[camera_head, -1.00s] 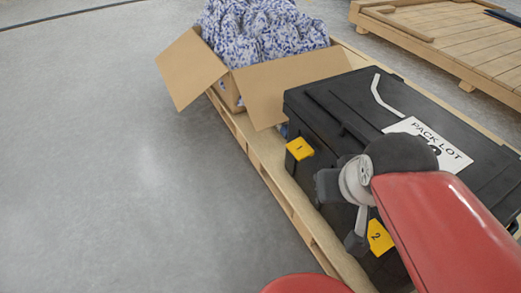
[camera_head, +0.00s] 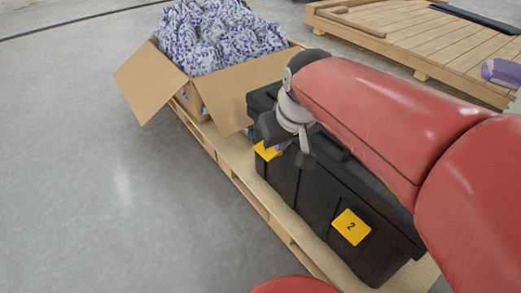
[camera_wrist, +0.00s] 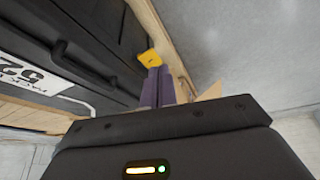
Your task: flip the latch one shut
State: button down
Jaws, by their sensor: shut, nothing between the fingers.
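Latch one is a yellow tab (camera_head: 266,151) at the far end of the black case's front side, partly covered by my gripper in the head view. It also shows in the wrist view (camera_wrist: 151,57), just beyond my fingertips. The black case (camera_head: 318,200) stands on a pallet with its lid down. My gripper (camera_head: 281,147) is at latch one; its purple fingers (camera_wrist: 157,88) are together and empty. Whether they touch the tab, and whether the latch is up or down, I cannot tell. A second yellow latch marked 2 (camera_head: 351,227) is on the same side, nearer.
An open cardboard box (camera_head: 148,80) with blue-and-white filling stands beyond the case, one flap close to my gripper. The wooden pallet (camera_head: 238,183) edges the floor. Open grey floor (camera_head: 90,180) lies left. Another pallet (camera_head: 440,45) is at the back right.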

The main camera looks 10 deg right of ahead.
jog(key=w+f+n, duration=0.1)
jog(key=w+f, duration=0.1)
jog(key=w, duration=0.4)
jog(key=w+f+g+b, duration=0.1)
jog(key=w+f, duration=0.2)
jog(key=w, duration=0.3)
jog(key=w+f+n+b, duration=0.1)
jog(key=w+f, duration=0.2)
jog(key=w, duration=0.3)
jog(key=shift+d+n, duration=0.2)
jog(key=shift+n, duration=0.1)
jog(key=b, duration=0.2)
send_near(259, 152)
jog(key=x, duration=0.5)
jog(key=shift+w+a, duration=0.1)
jog(key=shift+w+f, duration=0.1)
jog(key=shift+f, duration=0.55)
jog(key=shift+f, duration=0.1)
